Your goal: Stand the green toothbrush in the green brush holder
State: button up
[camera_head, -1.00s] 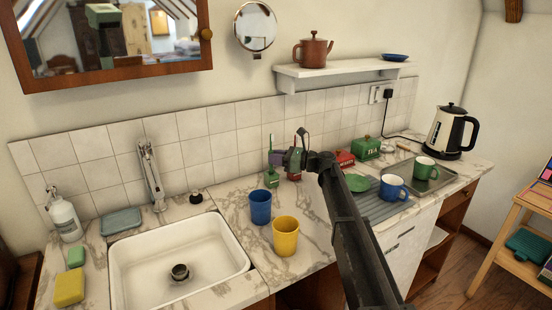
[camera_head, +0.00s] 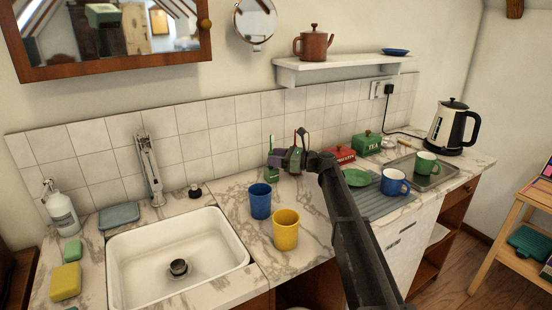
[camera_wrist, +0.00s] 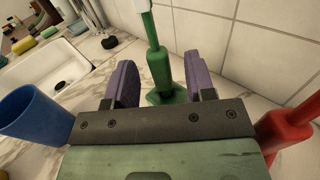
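The green brush holder (camera_wrist: 161,72) stands upright on the marble counter, with a square foot. The green toothbrush (camera_wrist: 149,25) rises from its top, tilted slightly, its pale upper part cut off by the wrist view's edge. In the head view the holder (camera_head: 271,175) is partly covered by my gripper (camera_head: 284,160), and the thin brush (camera_head: 271,142) shows above. My gripper (camera_wrist: 161,80) is open, with its purple fingers apart. The holder shows between and beyond them, and no finger visibly touches it.
A red holder (camera_wrist: 287,128) stands close on the right in the wrist view. A blue cup (camera_head: 260,201) and yellow cup (camera_head: 286,231) stand in front, left of my arm. The sink (camera_head: 178,258) is further left. The tiled wall (camera_head: 222,142) is close behind.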

jog(key=d, duration=0.3)
jog(key=s+d, duration=0.1)
jog(key=d, duration=0.3)
jog(key=s+d, duration=0.1)
jog(key=d, duration=0.2)
jog(key=shift+d, duration=0.35)
